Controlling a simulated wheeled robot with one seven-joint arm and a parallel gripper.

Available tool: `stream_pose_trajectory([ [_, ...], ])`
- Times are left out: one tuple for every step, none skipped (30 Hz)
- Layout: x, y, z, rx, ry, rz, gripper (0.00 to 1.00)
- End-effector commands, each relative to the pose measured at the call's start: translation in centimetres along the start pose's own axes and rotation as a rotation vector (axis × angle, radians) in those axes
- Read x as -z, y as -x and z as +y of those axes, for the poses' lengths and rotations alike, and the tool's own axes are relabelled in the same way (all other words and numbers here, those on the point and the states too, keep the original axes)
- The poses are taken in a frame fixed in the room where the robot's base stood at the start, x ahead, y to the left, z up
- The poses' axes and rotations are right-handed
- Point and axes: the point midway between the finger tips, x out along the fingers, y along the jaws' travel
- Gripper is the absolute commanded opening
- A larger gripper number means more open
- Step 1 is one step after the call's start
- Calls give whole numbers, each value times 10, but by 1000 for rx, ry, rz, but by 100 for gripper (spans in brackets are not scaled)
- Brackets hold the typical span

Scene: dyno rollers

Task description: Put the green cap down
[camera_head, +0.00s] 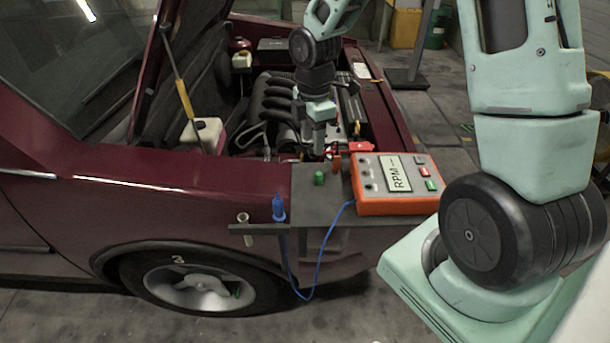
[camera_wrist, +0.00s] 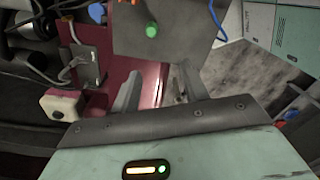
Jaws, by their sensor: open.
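The green cap (camera_head: 319,178) stands on the dark grey shelf (camera_head: 310,208) at the car's front corner, left of the orange RPM meter. It also shows in the wrist view (camera_wrist: 152,30), near the top, on the bare shelf. My gripper (camera_head: 319,147) is above and behind the cap in the head view, pointing down over the engine bay edge. In the wrist view its two fingers (camera_wrist: 160,84) are spread, with nothing between them. The cap lies beyond the fingertips, apart from them.
The orange RPM meter (camera_head: 393,183) stands on the shelf's right part. A blue plug (camera_head: 278,208) with a blue cable and a clear tube (camera_head: 244,219) sit at the left bracket. The open engine bay (camera_head: 275,105) lies behind. The shelf around the cap is mostly bare.

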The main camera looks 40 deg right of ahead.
Motion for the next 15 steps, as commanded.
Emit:
stream_pose_trajectory([
  [25,12,-12,-6,-24,3,45],
  [41,18,-22,-7,-54,5,45],
  [62,28,-39,-7,-102,9,45],
  [79,35,-53,-7,-143,12,45],
  [95,42,-69,-6,-185,16,45],
  [114,52,-92,-6,-244,21,45],
  [126,57,-110,-4,-289,23,45],
  [137,62,-128,-1,-332,26,45],
  [148,69,-151,2,-391,29,45],
  [155,72,-168,4,-434,32,45],
  [160,76,-183,6,-474,35,45],
  [166,79,-203,10,-522,37,45],
  [168,82,-216,14,-556,38,45],
  [170,83,-228,16,-586,39,45],
  [172,85,-241,19,-622,40,45],
])
